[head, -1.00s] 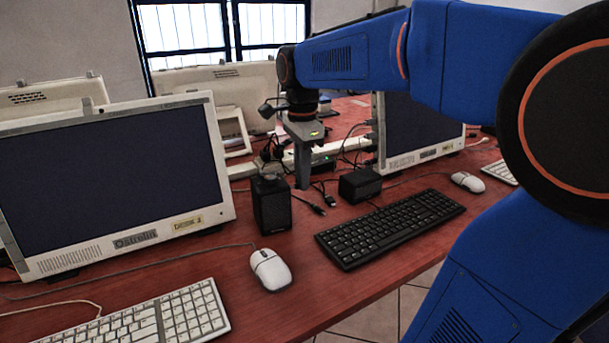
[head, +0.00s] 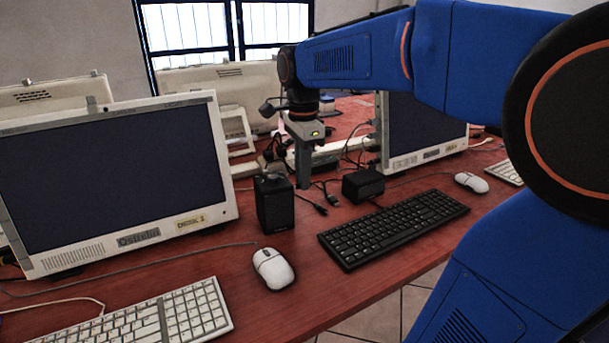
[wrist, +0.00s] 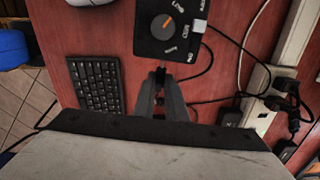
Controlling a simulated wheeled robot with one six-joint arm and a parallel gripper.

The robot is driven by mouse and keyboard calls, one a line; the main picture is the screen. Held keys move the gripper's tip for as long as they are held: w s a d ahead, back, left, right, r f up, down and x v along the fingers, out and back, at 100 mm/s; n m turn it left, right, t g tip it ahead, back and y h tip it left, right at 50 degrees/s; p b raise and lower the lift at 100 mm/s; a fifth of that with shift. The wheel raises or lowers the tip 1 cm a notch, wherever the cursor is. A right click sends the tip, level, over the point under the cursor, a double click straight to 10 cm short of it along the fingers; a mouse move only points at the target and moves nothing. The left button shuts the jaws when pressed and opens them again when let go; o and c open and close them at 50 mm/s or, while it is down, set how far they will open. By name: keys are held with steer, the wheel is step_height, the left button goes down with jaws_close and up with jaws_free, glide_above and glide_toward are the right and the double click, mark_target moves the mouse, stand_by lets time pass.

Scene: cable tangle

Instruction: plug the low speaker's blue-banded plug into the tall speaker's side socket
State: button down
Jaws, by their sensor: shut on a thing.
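The tall speaker (head: 274,208) stands upright on the desk, left of my gripper (head: 303,186). In the wrist view its top, with an orange-marked knob, is the black box (wrist: 168,30) at the top. The low speaker (head: 362,185) is to the right of my gripper in the head view. My gripper points down, fingers close together (wrist: 160,75), beside the tall speaker's side. It is shut on a small dark plug (wrist: 160,98), mostly hidden between the fingers; no blue band can be made out. The side socket is not clearly visible.
A black keyboard (head: 393,228) and white mouse (head: 272,268) lie in front. Loose cable ends (head: 320,208) lie on the desk near my gripper. A white power strip (wrist: 285,65) with plugs and tangled cables is behind. Monitors (head: 115,180) stand on both sides.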

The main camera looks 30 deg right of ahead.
steer(key=shift+a, duration=1.3)
stand_by(0.6)
steer(key=c, duration=1.7)
jaws_free()
steer(key=shift+w, duration=0.1)
steer(key=shift+r, duration=0.15)
